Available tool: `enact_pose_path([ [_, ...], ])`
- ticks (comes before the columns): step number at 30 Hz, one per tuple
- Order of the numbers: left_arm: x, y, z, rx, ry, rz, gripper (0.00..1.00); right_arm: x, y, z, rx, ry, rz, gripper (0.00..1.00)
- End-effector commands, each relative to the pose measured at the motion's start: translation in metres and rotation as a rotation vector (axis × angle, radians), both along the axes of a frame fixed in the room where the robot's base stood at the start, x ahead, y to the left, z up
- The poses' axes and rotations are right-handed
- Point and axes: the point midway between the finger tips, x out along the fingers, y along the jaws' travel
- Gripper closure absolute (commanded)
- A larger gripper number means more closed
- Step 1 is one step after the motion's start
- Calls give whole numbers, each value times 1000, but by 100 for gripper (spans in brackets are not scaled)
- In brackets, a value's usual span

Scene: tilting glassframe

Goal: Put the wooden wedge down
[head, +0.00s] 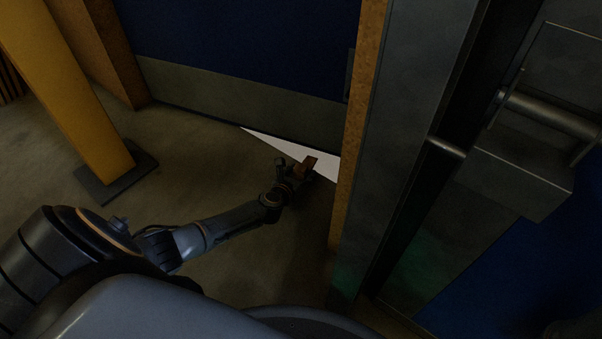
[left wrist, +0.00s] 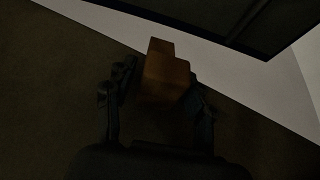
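The wooden wedge (left wrist: 166,72) is an orange-brown block in the left wrist view, between the two dark fingers of my left gripper (left wrist: 158,100). In the head view the wedge (head: 308,164) is small, at the end of my left arm, close to the lower edge of the blue door (head: 235,45). My left gripper (head: 296,174) is low near the floor there, with its fingers on both sides of the wedge. Finger contact is dark and hard to make out, but the wedge sits snugly between them. Whether the wedge touches the floor cannot be told. My right gripper is not in view.
A bright white gap or strip (head: 322,165) shows under the blue door. A wood-edged frame (head: 362,120) and a grey metal post stand just right of my left gripper. A yellow post (head: 75,95) stands at the left. The concrete floor (head: 180,150) between is clear.

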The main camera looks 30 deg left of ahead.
Motion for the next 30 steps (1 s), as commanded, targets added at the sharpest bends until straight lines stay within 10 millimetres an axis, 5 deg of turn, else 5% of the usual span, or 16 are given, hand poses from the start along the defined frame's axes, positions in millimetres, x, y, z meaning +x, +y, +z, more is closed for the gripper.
enact_pose_path([
  [11, -1, 0, 7, 1, 0, 1, 40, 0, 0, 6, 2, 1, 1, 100],
  [21, -62, -11, 34, -2, 5, 0, 40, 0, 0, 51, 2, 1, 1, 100],
  [30, -104, -19, 48, -1, 3, 0, 40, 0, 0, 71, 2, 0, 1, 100],
])
